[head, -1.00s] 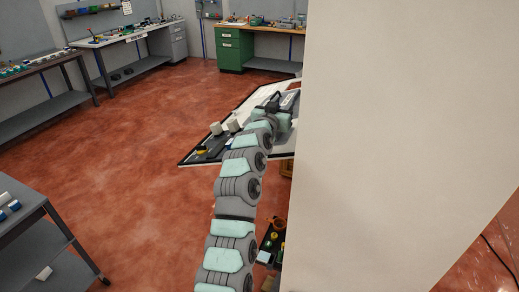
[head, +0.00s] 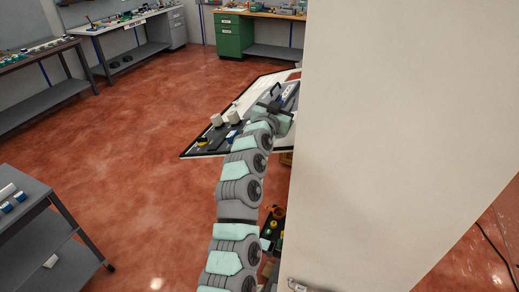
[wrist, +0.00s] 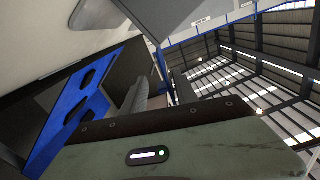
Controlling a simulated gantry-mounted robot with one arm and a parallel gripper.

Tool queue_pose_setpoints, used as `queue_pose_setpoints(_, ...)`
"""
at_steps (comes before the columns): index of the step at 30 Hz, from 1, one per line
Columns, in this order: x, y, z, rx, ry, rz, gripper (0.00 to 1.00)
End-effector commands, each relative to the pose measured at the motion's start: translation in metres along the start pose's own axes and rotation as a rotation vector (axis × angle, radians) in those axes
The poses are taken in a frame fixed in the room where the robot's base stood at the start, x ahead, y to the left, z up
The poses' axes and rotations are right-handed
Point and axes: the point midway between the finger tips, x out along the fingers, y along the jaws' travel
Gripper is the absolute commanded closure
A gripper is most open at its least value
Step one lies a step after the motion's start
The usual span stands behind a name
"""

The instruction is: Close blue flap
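My gripper (head: 277,106) is small in the head view, at the end of my arm over the tilted board, close to the pale wall's edge. Its fingers are too small there to tell open from shut. In the wrist view, a blue panel with dark slots (wrist: 82,108) stands at the left, close to the camera. I cannot tell whether this is the blue flap. The wide grey-green body with a small lit display (wrist: 148,155) fills the bottom of that view and looks like part of my gripper. No fingertips show clearly.
A large pale wall (head: 400,150) fills the right of the head view beside my arm. The black-edged board (head: 212,142) carries white cylinders (head: 216,120) and small parts. A grey table (head: 30,205) stands at the left. The red floor between is clear.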

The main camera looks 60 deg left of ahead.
Motion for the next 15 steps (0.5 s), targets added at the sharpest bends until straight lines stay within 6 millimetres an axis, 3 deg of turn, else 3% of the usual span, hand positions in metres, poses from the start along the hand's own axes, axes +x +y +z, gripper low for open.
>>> queue_pose_setpoints(15,-0.058,0.0,0.002,-0.001,0.002,-0.002,0.65)
